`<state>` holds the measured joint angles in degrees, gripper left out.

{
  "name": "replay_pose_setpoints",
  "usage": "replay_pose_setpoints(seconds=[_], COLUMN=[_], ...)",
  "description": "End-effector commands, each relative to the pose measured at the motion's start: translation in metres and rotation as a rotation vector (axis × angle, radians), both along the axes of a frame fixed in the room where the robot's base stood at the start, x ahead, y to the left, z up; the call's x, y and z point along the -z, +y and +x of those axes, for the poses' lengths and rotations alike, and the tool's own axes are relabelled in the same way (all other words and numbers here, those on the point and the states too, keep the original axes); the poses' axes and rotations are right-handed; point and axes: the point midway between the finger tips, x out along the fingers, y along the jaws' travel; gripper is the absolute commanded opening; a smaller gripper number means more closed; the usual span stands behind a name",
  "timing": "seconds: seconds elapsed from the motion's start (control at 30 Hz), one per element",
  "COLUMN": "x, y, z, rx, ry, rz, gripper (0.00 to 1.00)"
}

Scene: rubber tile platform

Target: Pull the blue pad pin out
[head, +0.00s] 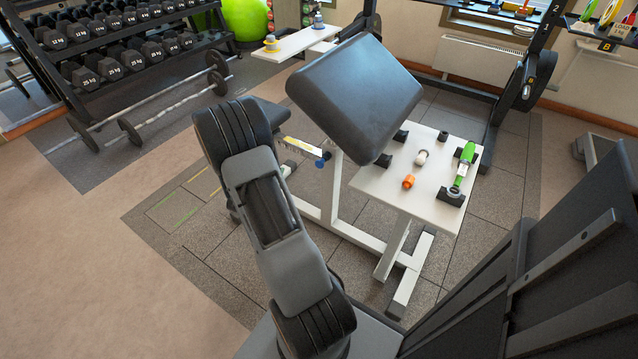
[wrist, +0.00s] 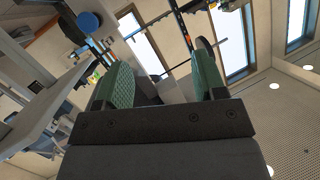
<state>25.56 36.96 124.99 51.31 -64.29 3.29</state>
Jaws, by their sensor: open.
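The blue pad pin (head: 320,163) shows as a small round blue knob below the dark bench pad (head: 355,90), by the end of a pale labelled bar (head: 302,147). In the wrist view a round blue knob (wrist: 88,20), which looks like the same pin, is at the upper left, outside the left finger. My gripper (wrist: 163,82) is open, with two green-lined fingers wide apart and nothing between them. It is apart from the pin. In the head view my arm stands left of the pin, and the fingertips cannot be made out.
A white side table (head: 425,195) right of the pad holds an orange ring (head: 408,182), a white-and-dark piece (head: 422,157), a green-handled tool (head: 464,163) and black blocks. White frame legs stand below. A dumbbell rack (head: 120,45) is at the back left. Floor at left is clear.

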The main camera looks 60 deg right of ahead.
Motion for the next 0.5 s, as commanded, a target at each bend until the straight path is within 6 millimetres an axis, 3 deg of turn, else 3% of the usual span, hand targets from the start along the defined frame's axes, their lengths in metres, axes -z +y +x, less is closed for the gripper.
replay_pose_setpoints(seconds=[0.03,0.13,0.3,0.5], x=[0.035,0.060,0.079,0.082], y=[-0.012,-0.026,-0.036,-0.059], z=[-0.017,-0.043,-0.069,-0.077], rx=[0.074,0.185,0.286,0.316], ry=[0.014,0.036,0.065,0.072], rz=[-0.048,-0.136,-0.228,-0.254], gripper=[0.64,0.64,0.64,0.64])
